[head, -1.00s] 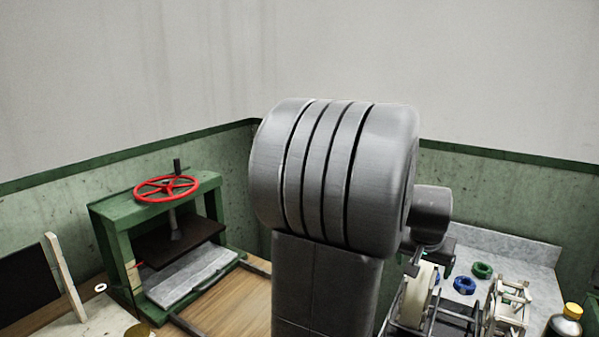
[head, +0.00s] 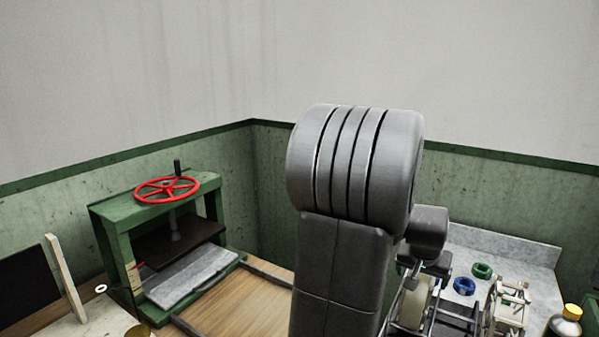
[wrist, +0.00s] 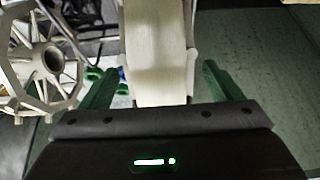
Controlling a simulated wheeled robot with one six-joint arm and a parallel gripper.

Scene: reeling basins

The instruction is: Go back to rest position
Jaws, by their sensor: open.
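My gripper (wrist: 160,78) is open in the wrist view, with its two green fingers spread apart. A broad cream wheel-like piece (wrist: 157,50) shows between the fingers; I cannot tell whether they touch it. In the head view my grey arm stands large in the middle and hides much of the gripper. The cream wheel (head: 416,303) shows just right of my arm, in a dark metal frame.
A pale spoked reel (wrist: 50,62) is left of the fingers. Blue (head: 464,286) and green (head: 482,270) rings lie on the grey counter. A yellow-capped bottle (head: 571,314) stands right. A green press (head: 115,225) with red handwheel (head: 167,188) stands left.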

